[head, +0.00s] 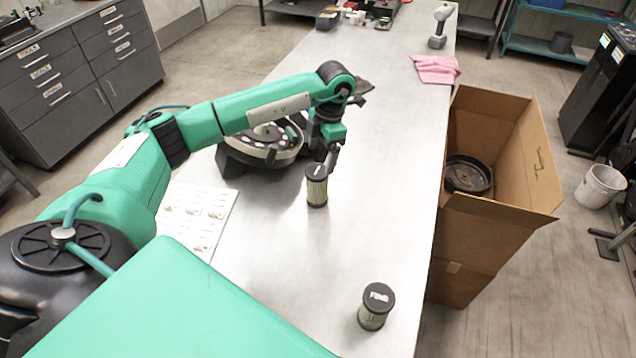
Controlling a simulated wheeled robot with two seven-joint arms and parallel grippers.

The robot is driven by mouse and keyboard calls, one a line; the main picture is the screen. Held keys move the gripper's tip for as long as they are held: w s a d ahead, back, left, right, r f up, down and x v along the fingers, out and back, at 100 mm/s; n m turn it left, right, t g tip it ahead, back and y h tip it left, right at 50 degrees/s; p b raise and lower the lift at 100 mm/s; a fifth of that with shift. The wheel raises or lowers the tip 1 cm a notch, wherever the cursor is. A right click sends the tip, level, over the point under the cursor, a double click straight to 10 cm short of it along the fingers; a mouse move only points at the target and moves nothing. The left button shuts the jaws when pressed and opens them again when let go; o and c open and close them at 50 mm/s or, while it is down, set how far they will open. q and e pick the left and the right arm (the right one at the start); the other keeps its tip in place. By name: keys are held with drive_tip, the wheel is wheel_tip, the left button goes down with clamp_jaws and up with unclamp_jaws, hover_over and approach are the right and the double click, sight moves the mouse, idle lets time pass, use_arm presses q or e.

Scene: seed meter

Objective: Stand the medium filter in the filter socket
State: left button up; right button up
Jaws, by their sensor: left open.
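A second, similar filter (373,315) with a white-marked cap stands upright near the front right edge. The cap marks are too small to tell which filter is the medium one. The seed meter is a dark round housing with a pale ring, partly hidden by my left arm. I cannot make out the filter socket. My right gripper is out of view.
A printed sheet (198,216) lies left on the bench (300,262). A cardboard box (477,235) with a dark round part (468,175) stands off the right edge. A pink cloth (435,69) and small items lie at the far end. The bench between the two filters is clear.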

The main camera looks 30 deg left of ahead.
sight(318, 170)
use_arm(q)
drive_tip(key=f, duration=0.2)
drive_tip(key=f+p, duration=0.1)
drive_tip(key=f, duration=0.2)
drive_tip(key=shift+s+a+f+p, duration=0.25)
drive_tip(key=shift+s+f+p, duration=0.1)
drive_tip(key=shift+f, duration=0.05)
drive_tip(key=f+p, duration=0.3)
drive_tip(key=f, duration=0.1)
drive_tip(key=shift+s+a+f, duration=0.1)
drive_tip(key=shift+s, duration=0.25)
drive_tip(key=shift+f, duration=0.5)
drive_tip(key=c, duration=1.2)
